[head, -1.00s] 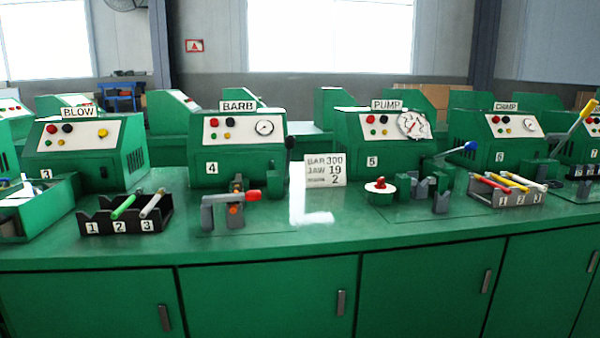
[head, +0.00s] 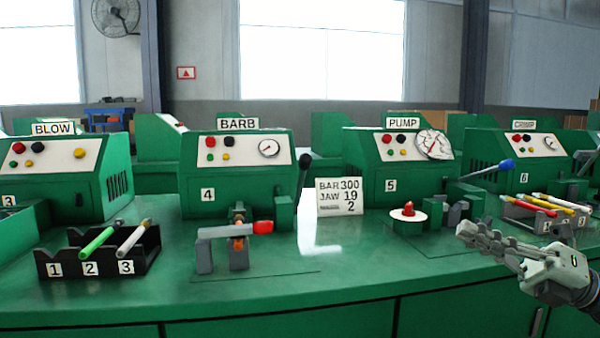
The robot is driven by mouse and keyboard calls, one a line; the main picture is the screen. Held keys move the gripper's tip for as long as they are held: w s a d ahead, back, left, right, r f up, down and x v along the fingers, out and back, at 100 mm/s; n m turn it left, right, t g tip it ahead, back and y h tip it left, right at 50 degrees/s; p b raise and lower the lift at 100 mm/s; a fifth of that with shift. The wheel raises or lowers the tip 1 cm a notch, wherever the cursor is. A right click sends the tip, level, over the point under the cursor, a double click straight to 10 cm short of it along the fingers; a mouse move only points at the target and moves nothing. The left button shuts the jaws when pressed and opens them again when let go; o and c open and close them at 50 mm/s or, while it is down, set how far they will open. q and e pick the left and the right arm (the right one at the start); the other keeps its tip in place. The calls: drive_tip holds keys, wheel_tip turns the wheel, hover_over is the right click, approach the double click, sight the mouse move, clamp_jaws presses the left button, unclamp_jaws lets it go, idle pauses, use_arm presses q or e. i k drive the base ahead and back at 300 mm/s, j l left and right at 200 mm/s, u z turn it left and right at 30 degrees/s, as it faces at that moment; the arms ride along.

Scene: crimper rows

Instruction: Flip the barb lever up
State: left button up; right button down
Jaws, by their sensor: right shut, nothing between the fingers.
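The BARB machine (head: 230,180), marked 4, is a green box with a pale panel and a dial. At its right side a dark lever (head: 303,172) rises from a green block (head: 284,212), its thick black end uppermost and leaning slightly right. In front stands a grey clamp fixture (head: 212,234) with a red-tipped handle (head: 263,227). My right gripper (head: 468,234) is at the right, its fingers shut and empty, pointing left over the bench front. It is well to the right of the lever and apart from it. My left gripper is not in view.
A sign (head: 340,197) reading BAR 300, JAW 19, 2 stands right of the lever. A black rack (head: 145,262) holds green and grey tools. The bench front between clamp and gripper is clear.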

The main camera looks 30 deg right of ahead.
sight(306, 159)
drive_tip(key=i, duration=0.95)
